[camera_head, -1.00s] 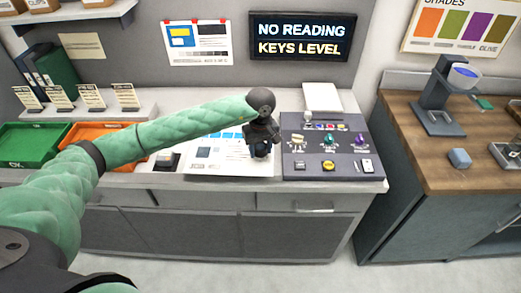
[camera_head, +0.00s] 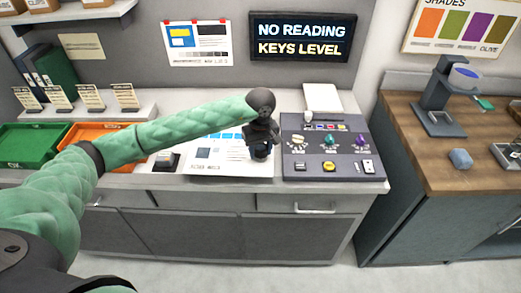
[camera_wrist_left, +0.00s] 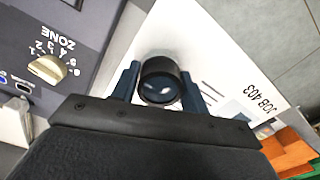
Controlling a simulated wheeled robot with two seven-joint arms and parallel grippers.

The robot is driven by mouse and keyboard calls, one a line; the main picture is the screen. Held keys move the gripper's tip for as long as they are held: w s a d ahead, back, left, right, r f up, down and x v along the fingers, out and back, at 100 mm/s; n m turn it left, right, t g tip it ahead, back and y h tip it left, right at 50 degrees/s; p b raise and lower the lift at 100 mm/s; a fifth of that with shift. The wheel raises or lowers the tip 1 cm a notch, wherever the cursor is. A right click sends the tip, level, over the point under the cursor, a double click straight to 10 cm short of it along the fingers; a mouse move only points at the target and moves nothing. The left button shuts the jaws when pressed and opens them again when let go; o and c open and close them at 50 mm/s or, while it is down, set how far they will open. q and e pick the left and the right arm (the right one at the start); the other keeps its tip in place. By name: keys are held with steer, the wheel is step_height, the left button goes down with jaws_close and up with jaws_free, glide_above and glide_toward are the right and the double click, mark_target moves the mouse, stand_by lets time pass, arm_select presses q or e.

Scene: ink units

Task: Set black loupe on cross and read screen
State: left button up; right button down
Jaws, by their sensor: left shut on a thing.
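The black loupe (camera_wrist_left: 160,82) is a short dark cylinder with a glassy end, held between the two fingers of my left gripper (camera_head: 262,143), which is shut on it. In the head view the gripper is over the right part of the white printed sheet (camera_head: 230,168), left of the dark control panel; whether the loupe touches the sheet is unclear. The sheet reads "JOB 403" in the wrist view. I cannot make out the cross. The wall screen (camera_head: 303,38) reads "NO READING" and "KEYS LEVEL". My right gripper is not in view.
The control panel (camera_head: 310,171) has three coloured knobs and several buttons; its cream ZONE knob (camera_wrist_left: 47,69) shows in the wrist view. Green (camera_head: 32,143) and orange (camera_head: 88,131) trays stand left. A wooden-topped bench (camera_head: 430,165) with a dark stand (camera_head: 437,103) is right.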

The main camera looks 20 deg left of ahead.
arm_select(q)
steer(key=shift+f, duration=0.2)
stand_by(0.4)
steer(key=shift+r+b, duration=0.15)
steer(key=shift+b, duration=0.15)
stand_by(0.4)
steer(key=shift+r+b, duration=0.45)
steer(key=shift+r, duration=0.95)
stand_by(0.5)
